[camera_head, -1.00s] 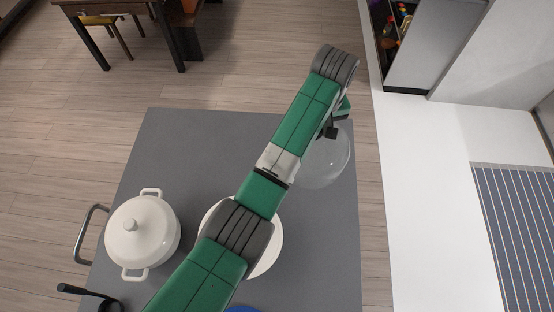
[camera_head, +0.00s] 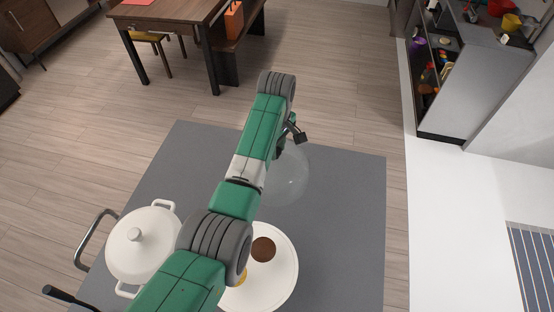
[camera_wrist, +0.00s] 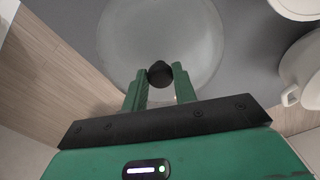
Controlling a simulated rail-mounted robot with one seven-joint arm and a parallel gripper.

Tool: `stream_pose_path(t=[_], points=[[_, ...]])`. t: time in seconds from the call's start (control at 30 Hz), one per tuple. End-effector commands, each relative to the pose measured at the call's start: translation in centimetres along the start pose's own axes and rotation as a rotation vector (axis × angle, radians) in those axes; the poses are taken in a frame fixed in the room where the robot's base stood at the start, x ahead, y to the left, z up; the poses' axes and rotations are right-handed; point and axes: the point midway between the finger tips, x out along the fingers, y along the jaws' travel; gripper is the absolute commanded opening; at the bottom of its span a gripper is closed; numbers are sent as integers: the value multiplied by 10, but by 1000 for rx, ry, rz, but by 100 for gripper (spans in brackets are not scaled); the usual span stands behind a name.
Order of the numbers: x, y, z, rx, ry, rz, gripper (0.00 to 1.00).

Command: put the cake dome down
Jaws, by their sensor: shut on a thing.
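The cake dome (camera_head: 290,178) is clear and see-through, over the far right part of the grey table. It also shows in the wrist view (camera_wrist: 195,45), with its dark knob (camera_wrist: 160,74) between my fingers. My gripper (camera_wrist: 160,88) is shut on that knob; in the head view my gripper (camera_head: 296,136) is partly hidden by my arm. I cannot tell whether the dome's rim touches the table. A white round plate (camera_head: 280,285) lies nearer, partly behind my arm, with a brown round cake (camera_head: 263,249) and a yellowish piece on it.
The grey table (camera_head: 345,220) is bare to the right of the dome and plate. A white lidded pot (camera_head: 140,243) stands at the left, near a metal rail (camera_head: 92,238). A black-handled item (camera_head: 68,297) lies at the front left.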

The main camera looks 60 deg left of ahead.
Motion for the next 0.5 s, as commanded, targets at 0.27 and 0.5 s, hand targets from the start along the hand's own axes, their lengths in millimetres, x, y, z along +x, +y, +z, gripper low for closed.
stream_pose_path(t=[0.27,0.5], points=[[27,-1,0,1,-1,-2,0],[37,0,0,1,0,2,0]])
